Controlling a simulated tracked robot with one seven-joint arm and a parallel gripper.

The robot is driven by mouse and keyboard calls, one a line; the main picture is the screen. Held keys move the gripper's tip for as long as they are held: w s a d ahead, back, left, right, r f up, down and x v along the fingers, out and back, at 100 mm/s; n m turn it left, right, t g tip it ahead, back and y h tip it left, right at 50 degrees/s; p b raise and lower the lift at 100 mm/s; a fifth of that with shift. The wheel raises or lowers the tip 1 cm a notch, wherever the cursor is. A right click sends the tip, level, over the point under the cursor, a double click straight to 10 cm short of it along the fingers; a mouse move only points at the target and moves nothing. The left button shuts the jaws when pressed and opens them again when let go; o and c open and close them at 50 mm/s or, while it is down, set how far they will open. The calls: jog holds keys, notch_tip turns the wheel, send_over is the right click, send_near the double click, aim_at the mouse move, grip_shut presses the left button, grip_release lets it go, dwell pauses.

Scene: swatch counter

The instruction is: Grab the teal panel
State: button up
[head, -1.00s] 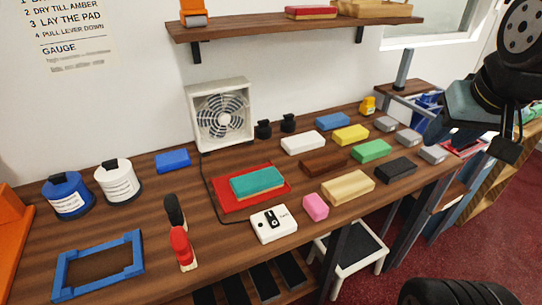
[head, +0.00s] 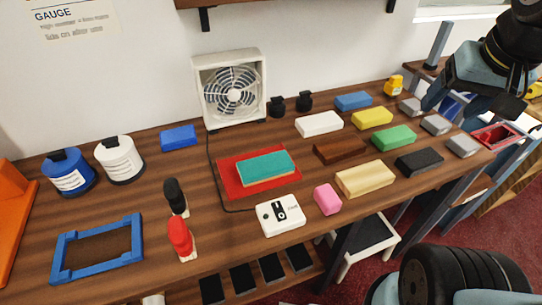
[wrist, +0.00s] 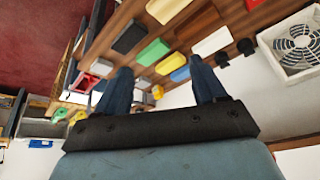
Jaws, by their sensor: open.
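The teal panel (head: 265,168) lies flat on a red mat (head: 229,188) near the middle of the wooden counter in the head view. It has a pale layer along its lower edge. My gripper shows in the wrist view (wrist: 160,88) with its two dark blue fingers spread apart and nothing between them. In the head view my arm is at the upper right, above the counter's right end, well away from the teal panel.
A white fan (head: 231,88) stands behind the mat, its cord running beside it. A white switch box (head: 280,215) and pink block (head: 327,199) sit in front. Several coloured blocks lie to the right, including a tan one (head: 365,179). Black and red stamps (head: 180,240) stand left.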

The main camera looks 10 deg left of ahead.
jog(key=o, duration=0.5)
jog(key=w+a+f+m+g+y, duration=0.1)
jog(key=w+a+f+g, duration=0.1)
jog(key=f, duration=0.1)
jog(key=w+a+f+m+g+y, duration=0.1)
jog(key=w+a+f+g, duration=0.1)
jog(key=w+a+f, duration=0.1)
jog(key=w+a+f+m+g+y, duration=0.1)
jog(key=w+a+f+m+g, duration=0.1)
jog(key=w+a+f, duration=0.1)
jog(key=shift+a+f+y, duration=0.1)
jog(key=shift+y, duration=0.3)
jog(key=m+g+y, duration=0.6)
jog(key=m+y, duration=0.1)
send_near(283, 158)
jog(key=v, duration=0.3)
jog(key=shift+s+d, duration=0.25)
jog(key=shift+d, duration=0.1)
jog(key=shift+s+a+f, duration=0.1)
jog(key=shift+a+f, duration=0.2)
jog(key=shift+a, duration=0.15)
jog(key=x, duration=1.3)
jog(key=shift+a+r, duration=0.15)
